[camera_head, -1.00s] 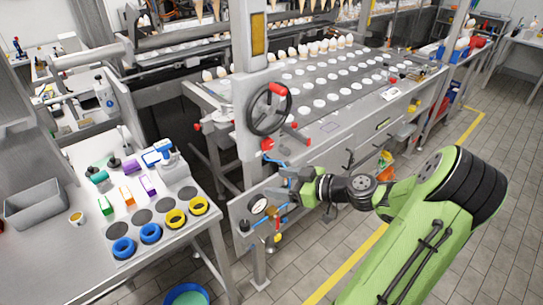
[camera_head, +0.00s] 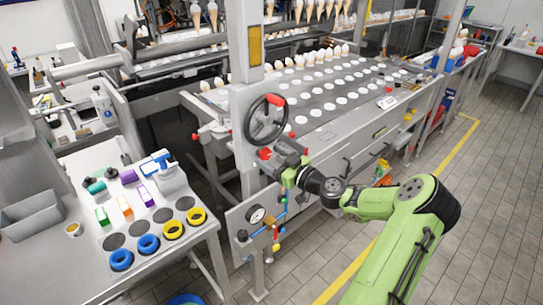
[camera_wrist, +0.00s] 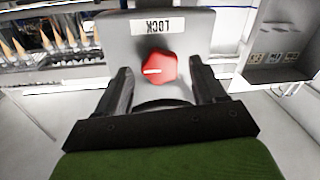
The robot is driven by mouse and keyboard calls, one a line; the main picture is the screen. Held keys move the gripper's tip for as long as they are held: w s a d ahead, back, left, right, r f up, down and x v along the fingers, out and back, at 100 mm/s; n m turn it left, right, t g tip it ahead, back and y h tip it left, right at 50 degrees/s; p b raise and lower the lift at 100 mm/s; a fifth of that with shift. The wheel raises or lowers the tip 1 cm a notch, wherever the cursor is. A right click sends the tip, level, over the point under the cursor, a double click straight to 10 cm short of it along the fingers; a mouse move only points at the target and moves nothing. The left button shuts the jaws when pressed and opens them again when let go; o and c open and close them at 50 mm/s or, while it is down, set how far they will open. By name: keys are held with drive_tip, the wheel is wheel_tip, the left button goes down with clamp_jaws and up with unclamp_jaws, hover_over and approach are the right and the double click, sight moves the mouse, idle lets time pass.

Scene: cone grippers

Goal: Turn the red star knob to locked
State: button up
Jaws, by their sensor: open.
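The red star knob (camera_wrist: 158,69) sits on a grey plate (camera_wrist: 195,45) below a white label (camera_wrist: 159,26) that reads LOCK upside down in the wrist view. A white pointer line on the knob points left there. My gripper (camera_wrist: 158,78) is open, one finger on each side of the knob, with gaps between fingers and knob. How far the fingertips are from the plate is hard to judge. In the head view the knob (camera_head: 265,153) shows just left of my gripper (camera_head: 276,158), below the handwheel.
A black handwheel (camera_head: 267,120) with a red handle is just above my gripper. A pressure gauge (camera_head: 255,214) and coloured valves (camera_head: 276,232) are below. A steel table (camera_head: 80,260) with blue and yellow rings stands left. The floor at right is clear.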

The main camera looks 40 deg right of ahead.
drive_tip(key=shift+w, duration=0.3)
drive_tip(key=shift+c, duration=0.4)
drive_tip(key=c, duration=1)
